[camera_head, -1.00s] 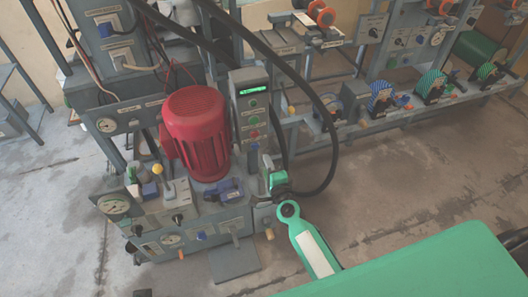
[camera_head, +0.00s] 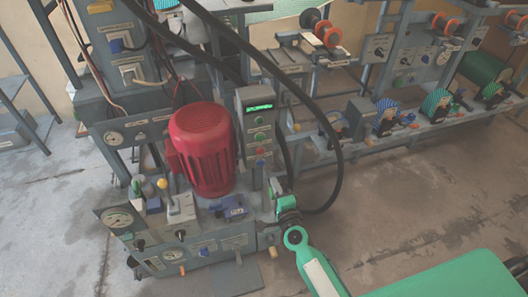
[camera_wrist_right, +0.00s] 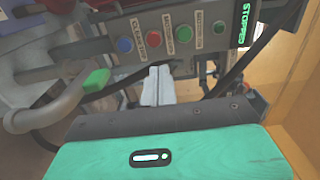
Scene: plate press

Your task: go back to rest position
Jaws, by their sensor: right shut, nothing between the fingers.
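My right gripper (camera_head: 272,187) is just below and slightly right of the lower end of a grey control panel (camera_head: 246,140) in the head view. In the right wrist view its two pale fingers (camera_wrist_right: 158,84) are together with nothing between them. The fingertips are below the panel's row of blue, red and green buttons (camera_wrist_right: 157,38) in that picture. I cannot tell whether they touch anything. My green right arm reaches in from the bottom right. My left gripper is not in view.
A red motor (camera_head: 203,150) stands left of the panel. A black hose (camera_head: 335,130) arches close above and right of my right arm. The panel display (camera_wrist_right: 245,22) reads STOPPED. Shelves with other equipment stand behind. Open floor (camera_head: 400,195) lies to the right.

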